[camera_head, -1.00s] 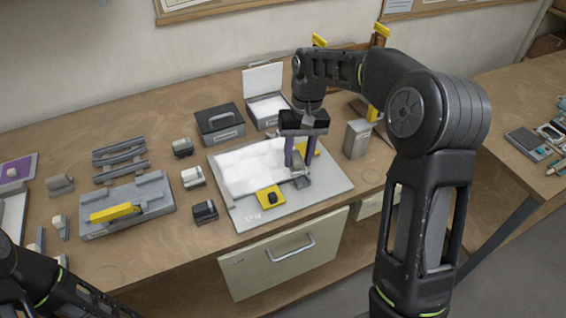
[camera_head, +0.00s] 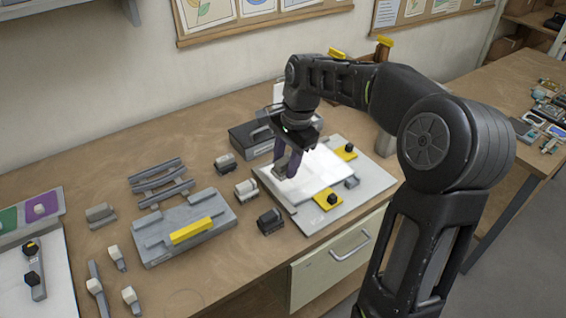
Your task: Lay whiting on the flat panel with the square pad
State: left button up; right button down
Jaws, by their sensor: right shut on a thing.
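The flat panel (camera_head: 325,170) is a white sheet on a grey board (camera_head: 375,172) at the right of the workbench. My right gripper (camera_head: 287,163), with purple fingers, is over the panel's left part. It is shut on a small grey block, which I take to be the square pad (camera_head: 283,172). The pad is at or just above the panel's left edge; I cannot tell if it touches. Two yellow plates with black knobs, one near (camera_head: 329,199) and one far (camera_head: 346,151), sit at the panel's edges. My left gripper is out of view.
Several small handled blocks, such as one by the board (camera_head: 270,221), stand left of it. A dark handled box (camera_head: 250,138) is behind. A grey fixture with a yellow bar (camera_head: 190,231) and grey rails (camera_head: 160,183) lie further left. A drawer (camera_head: 335,258) is below.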

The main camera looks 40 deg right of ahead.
jog(key=shift+s+d+m, duration=0.1)
jog(key=shift+d+m, duration=0.2)
jog(key=shift+m, duration=0.1)
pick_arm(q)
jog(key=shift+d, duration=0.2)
pick_arm(e)
jog(key=shift+a, duration=0.1)
jog(key=shift+f, duration=0.1)
